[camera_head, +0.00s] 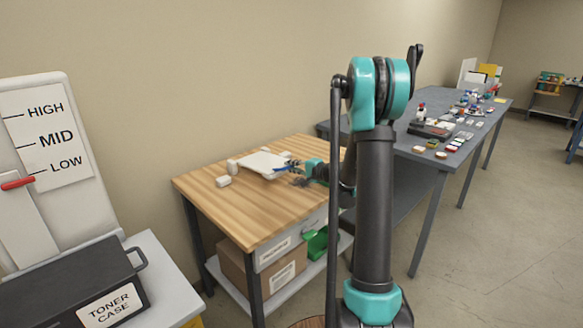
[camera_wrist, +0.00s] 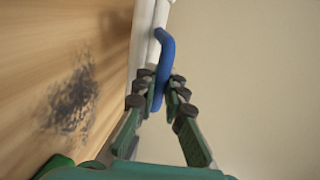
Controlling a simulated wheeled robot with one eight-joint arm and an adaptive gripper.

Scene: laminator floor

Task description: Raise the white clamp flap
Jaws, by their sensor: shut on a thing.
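The white clamp flap (camera_head: 262,163) lies over the wooden table in the head view, slightly tilted as far as I can tell. Its edge shows as a white strip (camera_wrist: 147,38) in the wrist view. A blue handle (camera_wrist: 165,62) sticks out from that edge. My gripper (camera_wrist: 165,92) is shut on the blue handle, with a finger on each side of it. In the head view my gripper (camera_head: 297,170) is at the flap's right side, small and partly hidden by my own arm.
The wooden table (camera_head: 215,200) has a dark smudge (camera_wrist: 72,100) on its top. A small white block (camera_head: 223,182) sits left of the flap. A grey table (camera_head: 445,125) with many small items stands behind right. A black toner case (camera_head: 70,290) is at front left.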

